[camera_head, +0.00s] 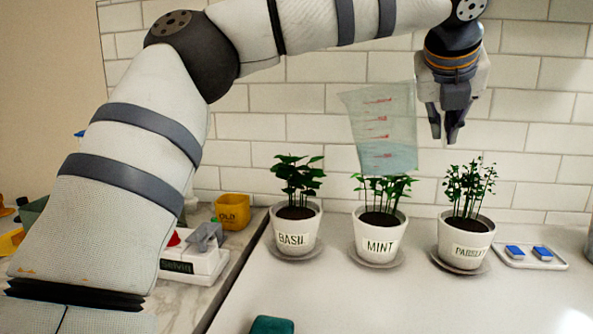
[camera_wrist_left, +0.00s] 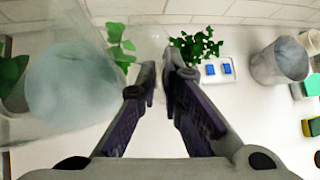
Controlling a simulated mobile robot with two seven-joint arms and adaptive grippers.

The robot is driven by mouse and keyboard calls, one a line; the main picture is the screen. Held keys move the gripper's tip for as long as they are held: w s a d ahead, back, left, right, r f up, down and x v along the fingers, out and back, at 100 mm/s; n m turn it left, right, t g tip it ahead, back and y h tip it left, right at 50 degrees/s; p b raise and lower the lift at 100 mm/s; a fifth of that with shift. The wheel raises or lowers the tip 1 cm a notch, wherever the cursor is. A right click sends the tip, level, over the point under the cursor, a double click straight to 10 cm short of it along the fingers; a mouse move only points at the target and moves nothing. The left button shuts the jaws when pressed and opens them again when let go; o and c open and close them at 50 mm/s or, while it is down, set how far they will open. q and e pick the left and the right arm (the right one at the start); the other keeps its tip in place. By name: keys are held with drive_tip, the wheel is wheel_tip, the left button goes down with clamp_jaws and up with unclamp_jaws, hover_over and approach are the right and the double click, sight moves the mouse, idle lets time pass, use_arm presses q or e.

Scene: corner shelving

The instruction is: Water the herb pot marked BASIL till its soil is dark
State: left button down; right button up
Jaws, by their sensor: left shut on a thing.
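My left gripper (camera_head: 449,130) is shut on a clear jug (camera_head: 383,128) with red marks and pale water low in it. The jug is slightly tilted and appears in front of the wall, above the MINT pot (camera_head: 378,245). In the left wrist view the jug (camera_wrist_left: 75,85) is left of the gripper (camera_wrist_left: 156,78); the grip itself is hard to see. The BASIL pot (camera_head: 293,238) stands upright left of MINT, with brown soil (camera_head: 295,213) under its leaves. The PARSLEY pot (camera_head: 465,250) stands right of MINT. My right gripper is out of view.
A white tray (camera_head: 530,264) with two blue pieces lies right of PARSLEY. A yellow container (camera_head: 232,208) and a white labelled box (camera_head: 190,265) stand on the left counter. A teal object (camera_head: 282,325) is at the front. A grey bucket (camera_wrist_left: 279,65) shows in the wrist view.

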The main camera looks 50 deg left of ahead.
use_arm(q)
drive_tip(key=shift+w+d+f+m+g+y, duration=0.15)
drive_tip(key=shift+d+f+m+g+y, duration=0.1)
drive_tip(key=shift+f+y, duration=0.15)
drive_tip(key=shift+w+d+f+m+g+y, duration=0.15)
drive_tip(key=shift+f+m+y, duration=0.15)
drive_tip(key=shift+y, duration=0.2)
wheel_tip(320, 180, up, 6)
drive_tip(key=shift+s+f, duration=0.1)
drive_tip(key=shift+f, duration=0.1)
drive_tip(key=shift+a, duration=0.1)
